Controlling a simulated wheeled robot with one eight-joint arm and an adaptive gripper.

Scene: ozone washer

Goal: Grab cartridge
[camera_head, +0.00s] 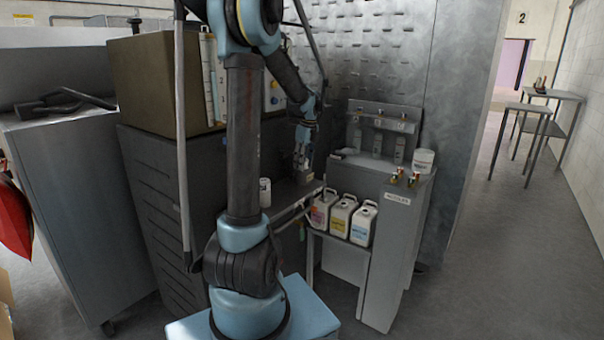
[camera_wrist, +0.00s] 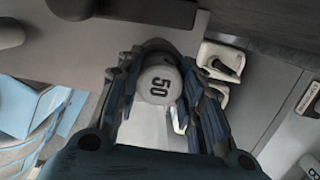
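A white round top marked "50" (camera_wrist: 159,84), which looks like the cartridge, lies between the two fingers of my gripper (camera_wrist: 162,75) in the wrist view. The fingers run along both sides of it, very close. I cannot tell whether they touch it. In the head view my gripper (camera_head: 303,160) points down over the grey bench, with a small grey-brown block (camera_head: 303,179) just below it. A white cylinder with a dark mark (camera_head: 265,192) stands on the bench to the left. I cannot tell which of these is the "50" piece.
Several white jugs (camera_head: 340,216) stand on a low shelf in front. A grey stand with bottles (camera_head: 378,139) and a white tub (camera_head: 423,160) are to the right. A brown cabinet (camera_head: 155,80) is behind at left. The floor at right (camera_head: 510,250) is clear.

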